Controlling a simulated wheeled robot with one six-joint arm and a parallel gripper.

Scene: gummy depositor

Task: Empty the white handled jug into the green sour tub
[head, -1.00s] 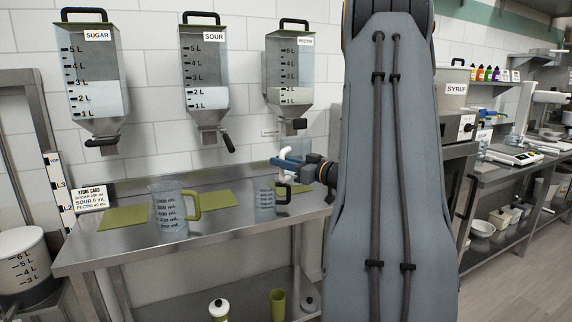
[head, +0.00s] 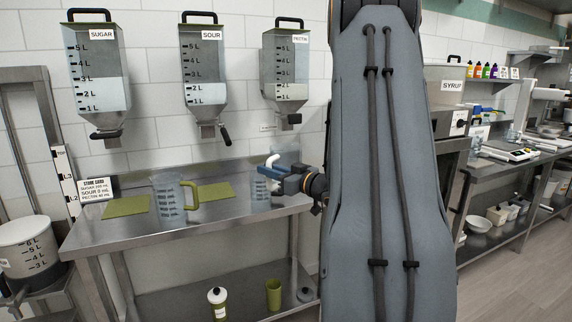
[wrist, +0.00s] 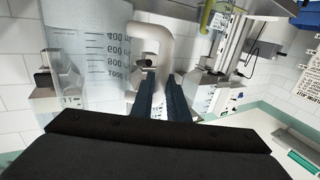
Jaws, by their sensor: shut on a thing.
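My gripper (head: 268,172) is shut on the white handle (head: 273,160) of the white handled jug, above the right part of the steel table. In the wrist view the blue fingers (wrist: 158,97) close on the same white handle (wrist: 150,45). A clear body with volume marks (wrist: 90,65) shows just left of it and looks roughly upright. In the head view the jug's body is hard to make out, and its contents are unclear. The hopper labelled SOUR (head: 205,70) hangs on the wall. A green cup (head: 274,294) stands on the lower shelf. I cannot tell which thing is the green sour tub.
A clear jug with a green handle (head: 170,206) stands on the steel table (head: 222,222). A smaller marked jug (head: 260,188) stands below my gripper, partly hidden. Green mats (head: 125,207) lie on the table. The SUGAR (head: 98,75) and PECTIN (head: 286,70) hoppers flank SOUR.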

